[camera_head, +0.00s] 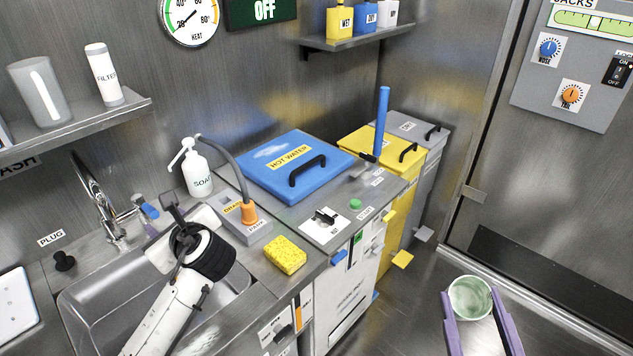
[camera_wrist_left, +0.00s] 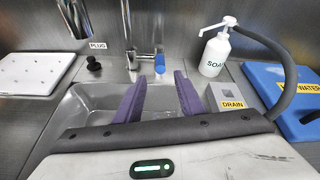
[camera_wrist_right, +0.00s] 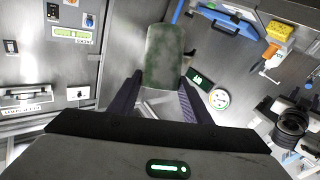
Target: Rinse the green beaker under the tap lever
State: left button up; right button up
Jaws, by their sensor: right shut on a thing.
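My right gripper (camera_head: 482,318) is shut on the green beaker (camera_head: 470,297) and holds it over the floor, right of the counter. In the right wrist view the beaker (camera_wrist_right: 165,58) is past the purple fingertips and looks stained. The metal tap (camera_head: 95,195) stands behind the sink (camera_head: 75,300), with its blue tap lever (camera_head: 147,208) at its right. My left gripper (camera_wrist_left: 160,90) is open and empty over the sink, its fingers pointing at the tap, with the lever (camera_wrist_left: 160,66) seen between them. In the head view my left arm hides most of its fingers.
A soap bottle (camera_head: 196,168), a drain hose holder (camera_head: 245,232) and a yellow sponge (camera_head: 286,255) are right of the sink. A blue hot water lid (camera_head: 270,178) lies behind. A black plug (camera_head: 64,261) sits left of the tap. A shelf (camera_head: 80,125) overhangs the left side.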

aim_at(156, 215)
pick_arm(q)
jog(key=x, duration=0.9)
jog(key=shift+d, duration=0.1)
grip_shut()
